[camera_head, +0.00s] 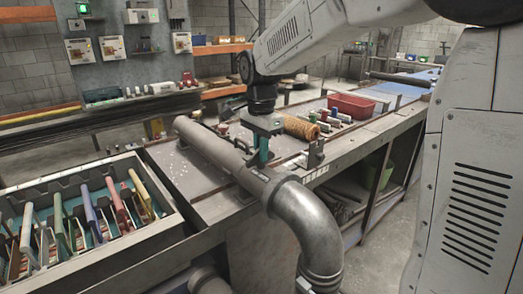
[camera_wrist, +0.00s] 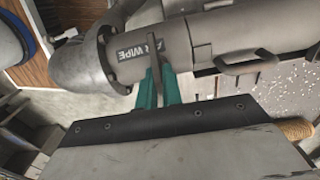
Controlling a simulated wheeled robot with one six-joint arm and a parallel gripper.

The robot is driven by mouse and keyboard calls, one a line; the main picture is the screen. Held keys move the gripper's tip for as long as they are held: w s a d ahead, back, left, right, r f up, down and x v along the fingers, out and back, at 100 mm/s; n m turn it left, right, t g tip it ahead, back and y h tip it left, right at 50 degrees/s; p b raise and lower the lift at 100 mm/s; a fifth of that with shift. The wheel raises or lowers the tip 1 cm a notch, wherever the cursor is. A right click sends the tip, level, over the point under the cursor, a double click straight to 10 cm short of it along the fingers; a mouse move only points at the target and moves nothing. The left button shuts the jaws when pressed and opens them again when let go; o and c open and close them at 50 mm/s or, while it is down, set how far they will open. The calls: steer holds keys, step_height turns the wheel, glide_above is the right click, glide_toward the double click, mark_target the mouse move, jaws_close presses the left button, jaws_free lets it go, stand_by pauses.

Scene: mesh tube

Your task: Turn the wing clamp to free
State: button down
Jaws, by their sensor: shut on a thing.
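A grey metal tube (camera_head: 215,150) lies along the bench and meets a large pipe elbow (camera_head: 312,225). In the wrist view the tube (camera_wrist: 220,38) carries a label reading "WIPE" and a dark bail handle (camera_wrist: 250,62). My gripper (camera_head: 263,158), with teal fingers, points down at the tube near its elbow end. In the wrist view my gripper (camera_wrist: 157,82) is shut on a thin grey piece (camera_wrist: 155,66) in front of the label, which seems to be the wing clamp. The fingers hide most of it, so its angle is unclear.
A tray of coloured-handled tools (camera_head: 100,220) stands at the left. A red bin (camera_head: 351,106), a coil of tan cord (camera_head: 300,127) and small coloured items sit on the bench behind my gripper. A small bracket (camera_head: 316,152) stands close to its right.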

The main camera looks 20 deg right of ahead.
steer(key=shift+r, duration=0.1)
steer(key=c, duration=1.6)
jaws_free()
steer(key=shift+o, duration=0.2)
step_height(320, 180, up, 8)
steer(key=shift+f, duration=0.15)
